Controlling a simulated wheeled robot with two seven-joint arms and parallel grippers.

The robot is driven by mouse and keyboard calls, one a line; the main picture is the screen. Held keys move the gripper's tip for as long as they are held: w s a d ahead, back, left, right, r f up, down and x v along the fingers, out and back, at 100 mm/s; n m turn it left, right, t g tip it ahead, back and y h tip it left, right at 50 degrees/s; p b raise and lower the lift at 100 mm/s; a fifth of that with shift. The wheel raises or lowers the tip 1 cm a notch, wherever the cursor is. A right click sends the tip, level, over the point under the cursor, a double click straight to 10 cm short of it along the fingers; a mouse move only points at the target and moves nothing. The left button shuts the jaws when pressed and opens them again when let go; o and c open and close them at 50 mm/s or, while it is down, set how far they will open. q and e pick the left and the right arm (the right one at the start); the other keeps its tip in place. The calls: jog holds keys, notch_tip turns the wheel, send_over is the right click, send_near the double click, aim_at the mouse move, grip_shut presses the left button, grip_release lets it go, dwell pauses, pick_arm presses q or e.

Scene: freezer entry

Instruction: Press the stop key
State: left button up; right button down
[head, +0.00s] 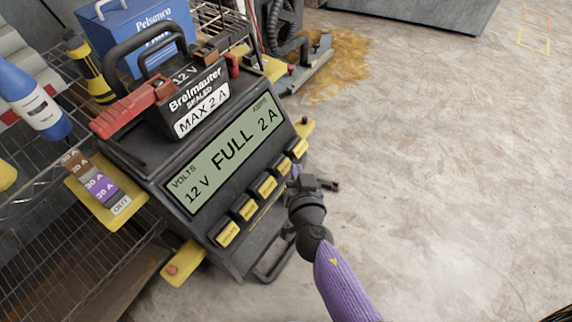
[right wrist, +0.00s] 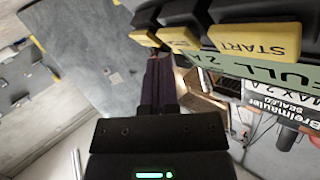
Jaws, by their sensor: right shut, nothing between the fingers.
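The battery charger (head: 175,220) has a sloped front with a row of several yellow-faced keys below its display (head: 222,152), which reads 12 V, FULL, 2 A. In the right wrist view one key (right wrist: 255,42) is labelled START. Two more keys lie left of it, a middle one (right wrist: 183,38) and an end one (right wrist: 143,38); I cannot read their labels or tell which is the stop key. My right gripper (head: 296,173) is shut and empty, its tips by the right end of the key row. In the wrist view its fingers (right wrist: 160,62) point toward these two keys; contact is unclear. My left gripper is not in view.
A battery (head: 190,100) with a red clamp (head: 130,108) sits on top of the charger. A wire shelf (head: 25,190) with a blue-and-white bottle (head: 40,105) stands left. A blue box (head: 135,30) is behind. Concrete floor (head: 440,180) on the right is open, with a brown stain (head: 335,60).

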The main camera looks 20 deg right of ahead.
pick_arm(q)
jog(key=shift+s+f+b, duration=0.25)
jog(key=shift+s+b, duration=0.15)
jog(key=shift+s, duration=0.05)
pick_arm(e)
jog(key=shift+w+a+f, duration=0.25)
jog(key=shift+w, duration=0.05)
